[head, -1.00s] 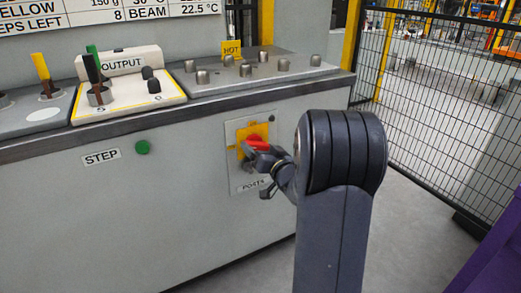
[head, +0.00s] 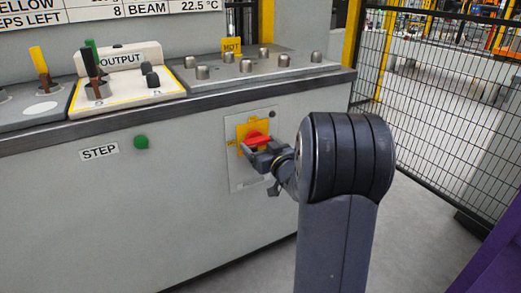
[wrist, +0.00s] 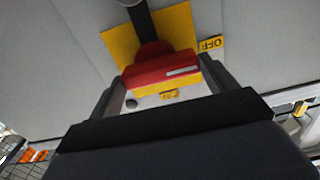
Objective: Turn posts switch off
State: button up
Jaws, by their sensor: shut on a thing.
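The posts switch has a red handle (head: 257,138) on a yellow plate (head: 242,130), set in a pale panel on the cabinet front. In the wrist view the red handle (wrist: 160,69) carries a white mark toward its right end. An OFF label (wrist: 211,43) sits above and to the right of that end. A second small label (wrist: 170,94) below the handle is too small to read. My gripper (wrist: 163,88) has a finger on each side of the handle and is shut on it. In the head view my gripper (head: 262,155) covers the lower part of the switch panel.
A green button (head: 141,142) by the STEP label (head: 99,152) is to the left on the cabinet. Levers and knobs (head: 203,71) stand on the console top above. A black mesh fence (head: 440,110) runs along the right.

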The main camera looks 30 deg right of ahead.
dwell(0.3)
jog(key=o, duration=1.3)
jog(key=shift+o, duration=0.2)
jog(key=s+p, duration=0.3)
jog(key=s, duration=0.7)
jog(key=shift+s+d, duration=0.2)
jog(key=shift+s, duration=0.2)
